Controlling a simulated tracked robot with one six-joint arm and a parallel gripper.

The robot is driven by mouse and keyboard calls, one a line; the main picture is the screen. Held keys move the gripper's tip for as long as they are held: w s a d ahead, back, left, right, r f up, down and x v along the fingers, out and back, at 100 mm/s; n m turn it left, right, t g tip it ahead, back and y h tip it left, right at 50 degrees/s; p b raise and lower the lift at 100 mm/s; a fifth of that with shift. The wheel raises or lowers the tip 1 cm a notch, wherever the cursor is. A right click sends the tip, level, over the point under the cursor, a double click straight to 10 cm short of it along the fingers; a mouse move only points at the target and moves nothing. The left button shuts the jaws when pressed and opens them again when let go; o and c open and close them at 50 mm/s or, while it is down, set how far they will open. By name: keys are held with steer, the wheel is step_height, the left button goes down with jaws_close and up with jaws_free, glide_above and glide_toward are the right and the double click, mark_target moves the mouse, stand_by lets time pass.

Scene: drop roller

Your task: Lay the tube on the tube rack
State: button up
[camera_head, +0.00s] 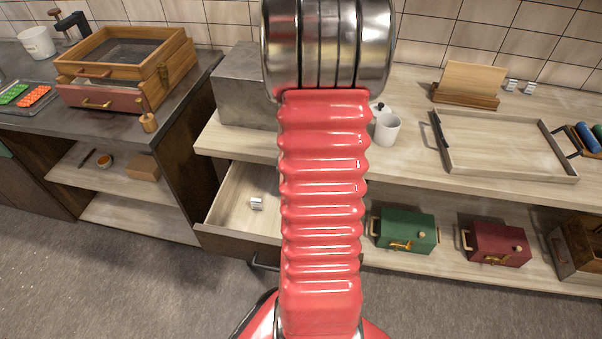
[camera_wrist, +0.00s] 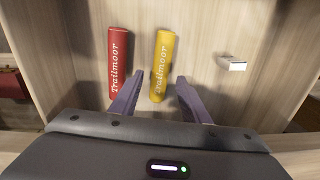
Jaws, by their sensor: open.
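In the wrist view a yellow tube (camera_wrist: 162,62) and a red tube (camera_wrist: 120,62), both lettered "Trailmoor", lie side by side on the pale wooden floor of the open drawer. My gripper (camera_wrist: 160,76) is open and empty, its two purple fingers pointing into the drawer. The near end of the yellow tube shows between the fingers; I cannot tell how far above it they are. The red tube is left of them. In the head view my arm hides the gripper and both tubes. A holder (camera_head: 572,141) with blue and green tubes, possibly the tube rack, is cut off at the right edge.
A small white object (camera_wrist: 232,63) lies in the drawer (camera_head: 229,206), right of the tubes. Green (camera_head: 405,229) and red (camera_head: 497,244) boxes stand on the shelf below.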

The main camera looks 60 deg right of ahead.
step_height(320, 180, up, 10)
steer(key=shift+s, duration=0.25)
steer(key=shift+r, duration=0.1)
stand_by(0.8)
steer(key=w+a+r+n+t, duration=0.1)
steer(key=w+a+r+n, duration=0.15)
steer(key=a, duration=0.25)
steer(key=w+a+r+n+h, duration=0.1)
steer(key=w+a+r+n, duration=0.1)
steer(key=a+r, duration=0.3)
steer(key=w+a+r+n+t, duration=0.1)
steer(key=w+a+r+n, duration=0.1)
steer(key=a, duration=0.4)
steer(key=s+a+r+n+t, duration=0.1)
steer(key=a+r+n, duration=0.2)
steer(key=a, duration=0.5)
steer(key=s+a+r+n+t, duration=0.2)
steer(key=a+n, duration=0.3)
steer(key=a, duration=0.3)
steer(key=shift+s+a+r+y, duration=0.2)
steer(key=shift+a+r+y, duration=0.2)
steer(key=shift+r, duration=0.25)
steer(key=shift+o, duration=0.5)
steer(key=shift+d, duration=0.1)
